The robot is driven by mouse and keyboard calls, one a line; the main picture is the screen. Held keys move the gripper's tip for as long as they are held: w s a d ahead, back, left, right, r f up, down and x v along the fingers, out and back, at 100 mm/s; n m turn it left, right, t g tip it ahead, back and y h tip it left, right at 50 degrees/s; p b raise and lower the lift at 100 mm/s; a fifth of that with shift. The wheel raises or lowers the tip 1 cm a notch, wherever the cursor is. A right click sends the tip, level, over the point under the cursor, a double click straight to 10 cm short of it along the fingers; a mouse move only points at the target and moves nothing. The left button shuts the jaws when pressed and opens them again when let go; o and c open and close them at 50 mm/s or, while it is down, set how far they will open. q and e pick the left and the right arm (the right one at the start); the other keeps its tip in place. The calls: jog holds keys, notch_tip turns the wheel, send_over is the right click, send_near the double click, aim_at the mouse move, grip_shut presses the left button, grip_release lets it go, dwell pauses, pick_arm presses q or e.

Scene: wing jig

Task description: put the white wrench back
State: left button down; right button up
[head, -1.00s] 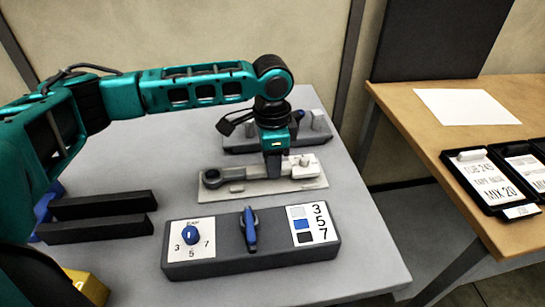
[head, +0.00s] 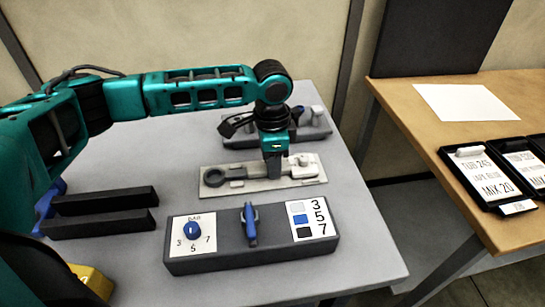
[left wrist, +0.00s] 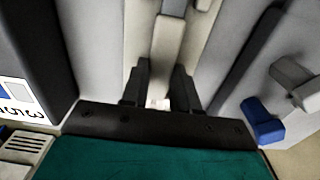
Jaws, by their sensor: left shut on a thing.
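My left gripper (head: 273,172) points down over a pale plate (head: 318,181) on the grey table. It is shut on the white wrench. My right gripper is not in view.
A dark box (head: 250,262) with a blue dial, a blue lever and a 3-5-7 label stands in front. A dark fixture (head: 262,141) lies behind the plate. Two black bars (head: 100,225) lie at left. A wooden table (head: 420,150) holds paper and black trays.

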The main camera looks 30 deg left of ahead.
pick_arm(q)
jog(key=c, duration=0.8)
grip_release()
notch_tip(320, 180, up, 13)
jog(key=shift+p, duration=0.75)
